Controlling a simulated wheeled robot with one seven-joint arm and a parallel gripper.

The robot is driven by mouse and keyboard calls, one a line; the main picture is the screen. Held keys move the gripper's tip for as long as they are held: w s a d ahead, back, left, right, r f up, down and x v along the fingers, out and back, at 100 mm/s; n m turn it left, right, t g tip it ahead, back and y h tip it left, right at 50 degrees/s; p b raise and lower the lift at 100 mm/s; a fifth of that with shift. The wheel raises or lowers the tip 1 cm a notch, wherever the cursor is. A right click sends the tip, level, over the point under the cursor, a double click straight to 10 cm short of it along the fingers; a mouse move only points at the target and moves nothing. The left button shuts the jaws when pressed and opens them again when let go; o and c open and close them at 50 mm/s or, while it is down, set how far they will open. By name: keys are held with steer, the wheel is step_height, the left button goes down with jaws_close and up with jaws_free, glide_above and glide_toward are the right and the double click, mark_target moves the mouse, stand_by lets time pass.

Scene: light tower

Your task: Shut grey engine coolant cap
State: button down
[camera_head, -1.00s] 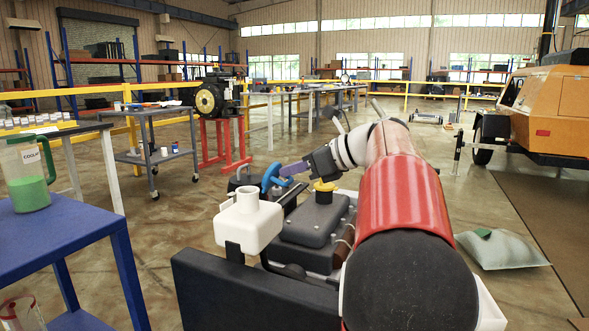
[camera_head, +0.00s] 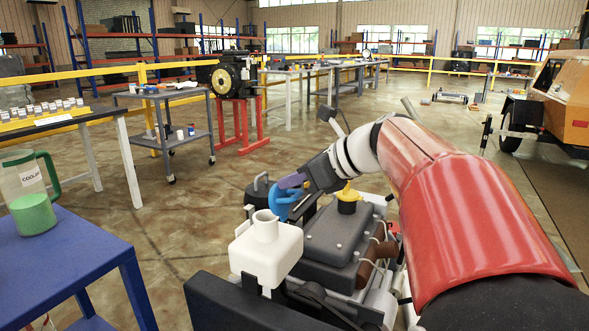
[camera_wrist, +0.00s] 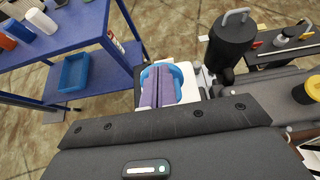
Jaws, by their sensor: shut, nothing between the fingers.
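The white coolant tank (camera_head: 268,255) is on the near left of the engine, with its round neck (camera_head: 265,227) pointing up and looking uncovered. I cannot pick out a grey cap in either view.
A yellow cap (camera_head: 348,192) sits on the engine, right of my gripper. A black cylinder with a handle (camera_wrist: 232,40) stands near the tank in the wrist view. A blue table (camera_head: 60,262) with a green coolant jug (camera_head: 33,205) is at left; open floor lies between.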

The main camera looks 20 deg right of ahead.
steer(key=shift+w+a+r+g+h, duration=0.1)
steer(key=shift+w+a+g+h, duration=0.15)
steer(key=shift+g+h, duration=0.25)
steer(key=shift+w+a+r+g+h, duration=0.15)
steer(key=shift+w+g+h, duration=0.15)
steer(key=shift+g, duration=0.3)
steer(key=shift+w+a+f+p, duration=0.1)
steer(key=shift+a+f+p, duration=0.05)
steer(key=shift+p, duration=0.2)
steer(key=shift+w+a+f, duration=0.15)
steer(key=shift+w+a, duration=0.45)
steer(key=shift+w, duration=0.15)
steer(key=w+a+f+g+h, duration=0.1)
steer(key=w+g+h, duration=0.1)
steer(key=w+a+f+g+h, duration=0.1)
steer(key=w+a+g+h, duration=0.1)
steer(key=g, duration=0.1)
steer(key=shift+f, duration=0.2)
steer(key=shift+w+a+f+b, duration=0.25)
steer(key=shift+w+f+b, duration=0.05)
steer(key=shift+f+b, duration=0.4)
steer(key=shift+w+a+f+b, duration=0.25)
steer(key=shift+f+b, duration=0.35)
steer(key=shift+f, duration=0.05)
